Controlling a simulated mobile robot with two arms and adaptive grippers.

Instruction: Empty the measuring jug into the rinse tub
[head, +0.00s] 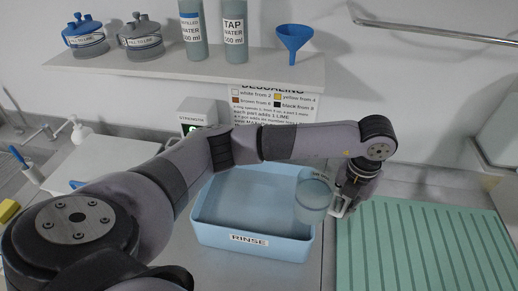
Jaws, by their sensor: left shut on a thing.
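The measuring jug (311,203) is a clear, round vessel at the right end of the rinse tub, over or just above the tub's rim. I cannot tell how much it holds or whether it is tilted. My left gripper (340,204) is shut on the jug from its right side. The rinse tub (215,235) is a light blue rectangular basin labelled RINSE, standing on the counter. My left arm crosses above the tub and hides part of its back edge. My right gripper is not in view.
A green ribbed mat (425,245) lies right of the tub. A strength meter (197,113) stands behind my arm. The shelf (190,64) above bears two round water chambers, two bottles and a blue funnel (294,40). A wall rail (430,30) runs at upper right.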

